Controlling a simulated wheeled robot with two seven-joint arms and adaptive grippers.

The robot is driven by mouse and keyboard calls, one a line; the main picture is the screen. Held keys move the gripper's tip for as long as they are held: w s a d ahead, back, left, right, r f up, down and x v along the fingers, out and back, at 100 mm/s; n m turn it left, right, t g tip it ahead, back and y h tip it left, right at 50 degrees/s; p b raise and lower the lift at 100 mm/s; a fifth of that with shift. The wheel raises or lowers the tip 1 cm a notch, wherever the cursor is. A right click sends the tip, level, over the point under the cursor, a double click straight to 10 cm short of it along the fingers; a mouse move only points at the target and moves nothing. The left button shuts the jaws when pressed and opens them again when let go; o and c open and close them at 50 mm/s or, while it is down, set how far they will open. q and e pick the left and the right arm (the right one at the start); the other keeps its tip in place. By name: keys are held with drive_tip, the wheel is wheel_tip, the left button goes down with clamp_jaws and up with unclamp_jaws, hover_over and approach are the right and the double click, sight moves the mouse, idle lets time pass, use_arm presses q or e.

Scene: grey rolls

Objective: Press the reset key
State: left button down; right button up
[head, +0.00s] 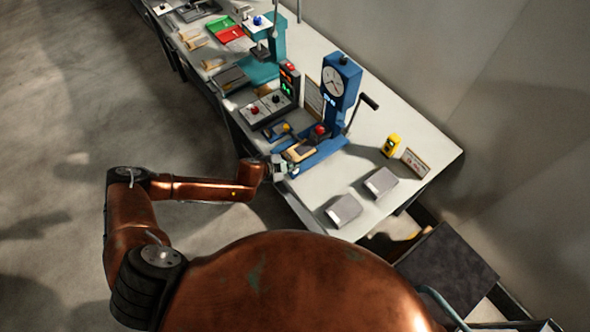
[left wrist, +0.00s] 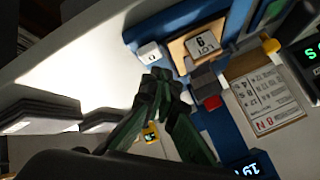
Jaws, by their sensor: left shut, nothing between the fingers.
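My left gripper (head: 284,168) is at the near left end of the blue press base (head: 325,152), with its fingers closed and empty. In the left wrist view its dark fingertips (left wrist: 160,82) meet just below a small white key (left wrist: 150,52) at the corner of the blue base. A mark on that key is too small to read, so I cannot tell whether it is the reset key. A gap or contact between fingertips and key cannot be judged. My right gripper is not in view.
The blue press (head: 341,82) has a dial, a side lever and a wooden tray (left wrist: 203,42) with a block. Behind it is a control box with red and white knobs (head: 266,106). Grey blocks (head: 343,210) and a yellow item (head: 391,145) stand on the bench.

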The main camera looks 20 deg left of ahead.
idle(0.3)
use_arm(q)
drive_tip(key=shift+f, duration=0.1)
drive_tip(key=shift+f, duration=0.25)
drive_tip(key=shift+f, duration=0.1)
idle(0.6)
drive_tip(key=shift+f, duration=0.5)
idle(0.3)
drive_tip(key=shift+r, duration=0.1)
drive_tip(key=shift+r+p, duration=0.9)
drive_tip(key=shift+p, duration=0.05)
